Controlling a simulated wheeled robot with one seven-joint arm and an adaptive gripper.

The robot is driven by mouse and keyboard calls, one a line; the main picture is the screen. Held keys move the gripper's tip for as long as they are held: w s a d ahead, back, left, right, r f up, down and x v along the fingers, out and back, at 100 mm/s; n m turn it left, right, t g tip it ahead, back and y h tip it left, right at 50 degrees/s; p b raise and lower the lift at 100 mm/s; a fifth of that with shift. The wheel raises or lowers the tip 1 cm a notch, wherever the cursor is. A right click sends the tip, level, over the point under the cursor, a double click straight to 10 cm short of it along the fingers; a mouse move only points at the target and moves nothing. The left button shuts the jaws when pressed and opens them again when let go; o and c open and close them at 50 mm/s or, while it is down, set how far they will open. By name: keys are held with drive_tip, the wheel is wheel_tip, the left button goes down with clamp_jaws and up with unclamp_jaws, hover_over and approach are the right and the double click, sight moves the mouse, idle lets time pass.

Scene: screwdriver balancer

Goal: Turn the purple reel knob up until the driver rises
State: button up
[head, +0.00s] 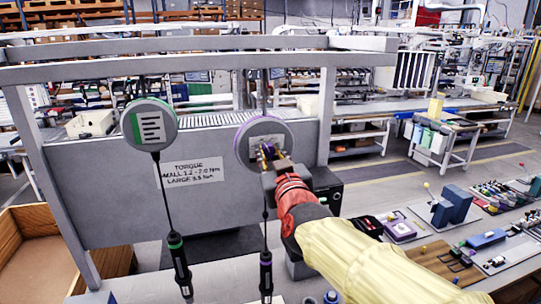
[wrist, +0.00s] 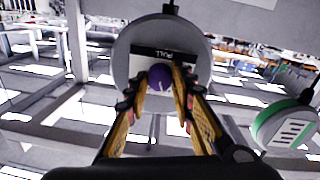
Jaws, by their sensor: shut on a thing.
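The purple-rimmed reel (head: 242,150) hangs from the overhead beam in the head view, with my gripper (head: 266,153) at its face. In the wrist view the purple knob (wrist: 160,77) sits at the centre of the grey reel (wrist: 127,62), under a label. My gripper (wrist: 160,84) is shut on the knob, one yellow finger on each side. A dark driver (head: 265,272) hangs on a cord below this reel, upright, its lower end near the bench. The knob is mostly hidden by the fingers in the head view.
A green-rimmed reel (head: 150,124) hangs to the left, with its own driver (head: 179,264) on a cord. A torque sign (head: 191,173) is on the grey panel behind. Trays with small parts (head: 402,229) lie on the bench to the right.

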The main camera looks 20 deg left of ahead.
clamp_jaws()
drive_tip(key=shift+m+b, duration=0.3)
drive_tip(key=m+b, duration=0.2)
drive_tip(key=m, duration=0.2)
drive_tip(key=shift+b, duration=0.4)
drive_tip(key=shift+m+b, duration=0.85)
drive_tip(key=shift+m, duration=1.05)
drive_tip(key=shift+r, duration=0.1)
drive_tip(key=o, duration=0.8)
unclamp_jaws()
drive_tip(key=shift+s, duration=0.1)
